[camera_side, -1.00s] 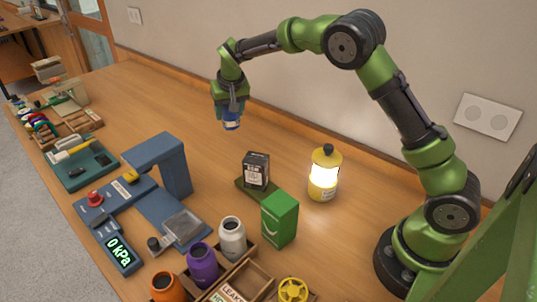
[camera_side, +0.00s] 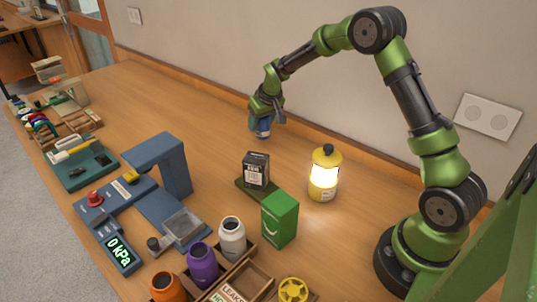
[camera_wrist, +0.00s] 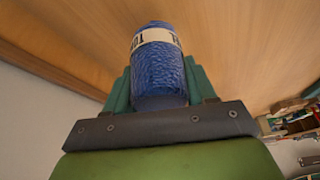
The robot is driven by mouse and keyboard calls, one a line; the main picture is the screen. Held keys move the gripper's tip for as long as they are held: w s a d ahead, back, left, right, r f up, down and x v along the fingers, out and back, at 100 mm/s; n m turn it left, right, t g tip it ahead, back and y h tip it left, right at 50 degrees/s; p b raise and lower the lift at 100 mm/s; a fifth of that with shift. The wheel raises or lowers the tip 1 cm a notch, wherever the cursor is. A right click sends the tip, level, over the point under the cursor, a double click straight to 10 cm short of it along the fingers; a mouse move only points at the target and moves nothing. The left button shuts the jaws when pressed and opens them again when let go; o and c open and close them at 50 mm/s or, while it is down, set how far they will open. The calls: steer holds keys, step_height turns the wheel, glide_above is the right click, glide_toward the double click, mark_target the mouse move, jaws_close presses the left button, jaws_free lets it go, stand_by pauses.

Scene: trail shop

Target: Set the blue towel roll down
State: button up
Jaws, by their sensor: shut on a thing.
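The blue towel roll (camera_wrist: 158,75) is a textured blue cylinder with a pale lettered band near its far end. It sits between the two green fingers of my gripper (camera_wrist: 160,85) in the wrist view, and the gripper is shut on it. In the side view my gripper (camera_side: 264,118) hangs toward the back of the wooden bench, with the blue towel roll (camera_side: 262,128) below it. The roll appears to be above the bench top; the exact gap cannot be told. Part of the roll is hidden by the fingers.
A lit yellow lantern (camera_side: 324,178), a black box (camera_side: 256,170) and a green box (camera_side: 280,218) stand in front of the gripper. A blue pressure tester (camera_side: 160,195) stands left. Coloured bottles (camera_side: 203,262) sit in a front rack.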

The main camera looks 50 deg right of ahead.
mark_target(261, 130)
steer(key=shift+f, duration=1.75)
steer(key=shift+f, duration=0.1)
steer(key=o, duration=1.1)
steer(key=s+a+r+t+y, duration=0.1)
steer(key=s+a+r, duration=0.3)
steer(key=s+r, duration=0.45)
steer(key=s+a+r, duration=0.5)
steer(key=s+r, duration=0.1)
steer(key=r, duration=0.6)
steer(key=s+a+r+t+y, duration=0.1)
steer(key=s+a, duration=0.2)
steer(key=s, duration=0.5)
steer(key=s+a+m+y, duration=0.1)
steer(key=s+a, duration=0.2)
steer(key=s, duration=0.5)
steer(key=shift+s+a+r+t, duration=0.25)
steer(key=shift+a+r+t, duration=0.05)
steer(key=shift+r+t, duration=0.1)
